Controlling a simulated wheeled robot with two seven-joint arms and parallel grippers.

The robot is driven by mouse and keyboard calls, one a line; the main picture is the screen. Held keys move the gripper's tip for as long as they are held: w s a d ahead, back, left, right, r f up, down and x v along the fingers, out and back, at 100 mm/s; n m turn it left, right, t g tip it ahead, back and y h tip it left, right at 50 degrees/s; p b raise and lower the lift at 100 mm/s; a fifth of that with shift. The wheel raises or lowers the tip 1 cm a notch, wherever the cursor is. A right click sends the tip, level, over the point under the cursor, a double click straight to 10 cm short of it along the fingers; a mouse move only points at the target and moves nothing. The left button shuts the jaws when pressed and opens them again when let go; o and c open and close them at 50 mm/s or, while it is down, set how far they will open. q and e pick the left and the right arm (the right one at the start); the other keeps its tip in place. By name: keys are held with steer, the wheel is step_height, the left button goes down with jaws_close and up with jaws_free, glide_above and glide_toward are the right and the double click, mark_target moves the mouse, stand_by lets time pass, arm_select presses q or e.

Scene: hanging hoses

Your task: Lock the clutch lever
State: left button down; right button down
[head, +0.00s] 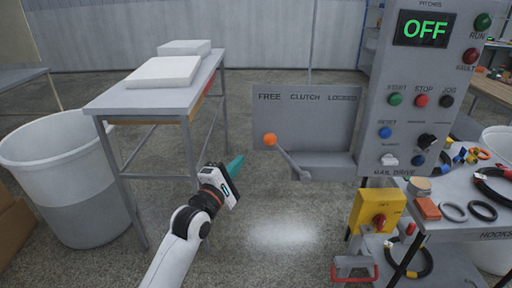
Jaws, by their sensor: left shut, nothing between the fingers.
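The clutch lever (287,158) is a grey bar with an orange ball knob (269,139) at its upper end. It leans up and to the left from its low pivot, toward the FREE side of the grey clutch plate (320,125). The plate reads FREE at left, CLUTCH in the middle and LOCKED at right. My left gripper (237,163), with teal fingers, is shut and empty. In the picture it is left of and a little below the knob, with a gap between them. My right gripper is not in view.
The control panel (384,155) with an OFF display (425,29) stands right of the plate. A yellow switch box (366,214) is below it. A cart (462,228) with rings and hoses is at right. A grey table (142,98) and white bin (74,208) are at left.

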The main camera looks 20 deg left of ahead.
arm_select(q)
steer(key=w+d+r+p, duration=0.1)
steer(key=w+d, duration=0.2)
steer(key=w, duration=0.2)
steer(key=shift+w+d+r+p, duration=0.15)
steer(key=shift+d+r+p, duration=0.2)
steer(key=shift+p, duration=0.05)
